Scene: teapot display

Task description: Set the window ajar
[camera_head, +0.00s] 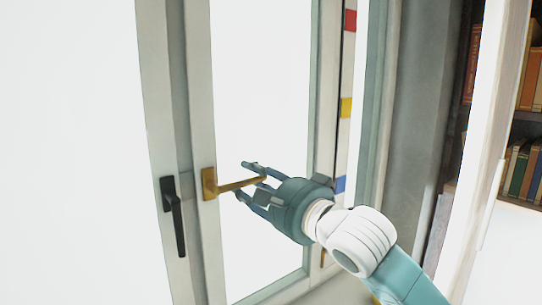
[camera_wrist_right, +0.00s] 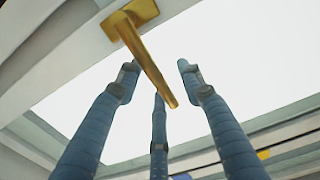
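The window (camera_head: 262,85) has a pale frame and bright white glass. A brass handle (camera_head: 228,187) is mounted on the frame's left upright and points to the right, nearly level. My right gripper (camera_head: 252,180) comes from the lower right, with its fingers around the free end of the brass handle. In the right wrist view the brass handle (camera_wrist_right: 148,62) reaches down between the spread blue fingers (camera_wrist_right: 158,90), with gaps visible beside it. The right gripper is open. My left gripper is not in view.
A black handle (camera_head: 175,215) hangs downward on the adjoining frame to the left. Bookshelves with books (camera_head: 525,165) stand at the far right. A pale wall or curtain-like upright (camera_head: 485,150) stands before them. Coloured squares (camera_head: 346,107) show on a strip right of the glass.

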